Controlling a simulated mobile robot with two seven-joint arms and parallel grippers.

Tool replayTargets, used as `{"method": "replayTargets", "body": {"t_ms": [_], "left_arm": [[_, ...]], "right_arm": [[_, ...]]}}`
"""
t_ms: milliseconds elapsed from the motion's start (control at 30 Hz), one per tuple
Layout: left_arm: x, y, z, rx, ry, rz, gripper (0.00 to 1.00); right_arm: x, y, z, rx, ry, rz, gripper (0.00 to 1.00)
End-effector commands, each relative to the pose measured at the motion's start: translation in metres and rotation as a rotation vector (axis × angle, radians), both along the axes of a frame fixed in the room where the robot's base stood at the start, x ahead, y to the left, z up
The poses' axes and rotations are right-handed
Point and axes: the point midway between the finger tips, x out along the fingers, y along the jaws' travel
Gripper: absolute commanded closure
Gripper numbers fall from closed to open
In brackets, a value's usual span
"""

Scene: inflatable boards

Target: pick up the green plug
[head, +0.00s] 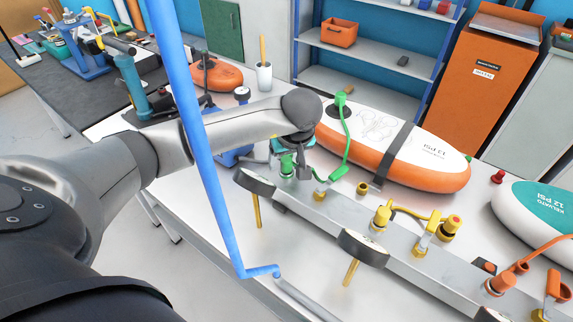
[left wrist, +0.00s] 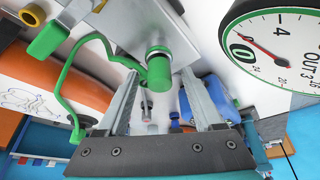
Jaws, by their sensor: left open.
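A green plug (left wrist: 158,68) sits on the grey metal manifold (left wrist: 120,22), with a green cord running off beside it. In the left wrist view it is between the tips of my left gripper's fingers (left wrist: 160,80), with space on both sides. In the head view, my left gripper (head: 291,158) is over the green fitting (head: 288,171) at the manifold's far end and partly hides it. The left gripper is open and holds nothing. My right gripper is out of view.
A dial gauge (left wrist: 282,48) is close to the right of the left gripper. Yellow fittings (head: 382,216) and another gauge (head: 363,247) are along the manifold. An inflatable board (head: 440,172) lies behind it. A blue pole (head: 190,110) crosses in front of my left arm.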

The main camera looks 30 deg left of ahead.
Motion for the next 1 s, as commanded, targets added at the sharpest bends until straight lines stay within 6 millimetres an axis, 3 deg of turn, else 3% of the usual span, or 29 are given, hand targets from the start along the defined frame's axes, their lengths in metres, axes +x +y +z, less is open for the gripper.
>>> {"method": "replayTargets", "body": {"t_ms": [100, 700, 1000], "left_arm": [[-0.0001, -0.0003, 0.0003, 0.0, 0.0, 0.0, 0.34], [-0.0002, -0.0004, 0.0006, 0.0, 0.0, 0.0, 1.0], [-0.0002, -0.0004, 0.0007, 0.0, 0.0, 0.0, 1.0]], "right_arm": [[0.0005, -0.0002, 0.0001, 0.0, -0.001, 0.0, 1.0], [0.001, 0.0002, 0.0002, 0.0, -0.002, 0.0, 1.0], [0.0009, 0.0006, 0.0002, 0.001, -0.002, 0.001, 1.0]]}}
